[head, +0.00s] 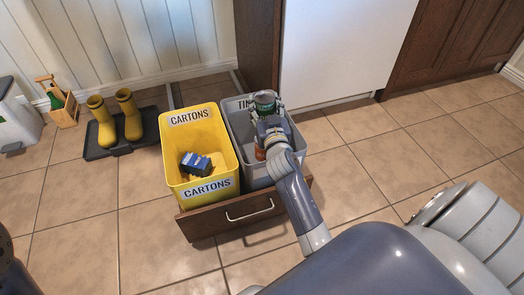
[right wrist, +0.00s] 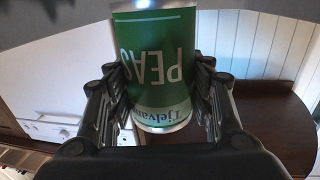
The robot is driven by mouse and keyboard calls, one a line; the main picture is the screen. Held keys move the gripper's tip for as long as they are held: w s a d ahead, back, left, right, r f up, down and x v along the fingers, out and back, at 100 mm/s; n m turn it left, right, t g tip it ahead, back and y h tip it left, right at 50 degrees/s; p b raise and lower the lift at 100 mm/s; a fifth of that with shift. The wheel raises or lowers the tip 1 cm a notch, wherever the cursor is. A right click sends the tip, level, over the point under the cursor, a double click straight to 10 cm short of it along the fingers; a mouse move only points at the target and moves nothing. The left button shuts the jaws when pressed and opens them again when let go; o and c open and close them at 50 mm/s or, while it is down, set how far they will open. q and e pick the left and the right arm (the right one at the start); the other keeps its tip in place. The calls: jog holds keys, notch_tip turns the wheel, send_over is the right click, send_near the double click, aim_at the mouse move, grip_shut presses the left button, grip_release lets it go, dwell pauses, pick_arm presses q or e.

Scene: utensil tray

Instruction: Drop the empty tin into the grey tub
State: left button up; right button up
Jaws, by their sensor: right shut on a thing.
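The tin (head: 264,98) is a green and silver can. In the right wrist view the tin (right wrist: 158,65) fills the middle, its label reading "PEAS" upside down. My right gripper (head: 266,108) is shut on it, one finger on each side. In the head view the gripper and tin are over the back part of the grey tub (head: 252,174). The tub's label is partly hidden by them, with "TIN" showing. My left gripper is not recognisable in any view.
A yellow tub (head: 225,150) marked "CARTONS" stands left of the grey one, holding a blue carton (head: 195,163). Both sit in a pulled-out drawer (head: 215,222). A reddish-brown thing (head: 260,153) is inside the grey tub. Yellow boots (head: 130,120) stand on a dark mat at the left.

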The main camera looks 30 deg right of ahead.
jog(key=o, duration=1.1)
notch_tip(320, 180, up, 10)
jog(key=shift+f, duration=0.1)
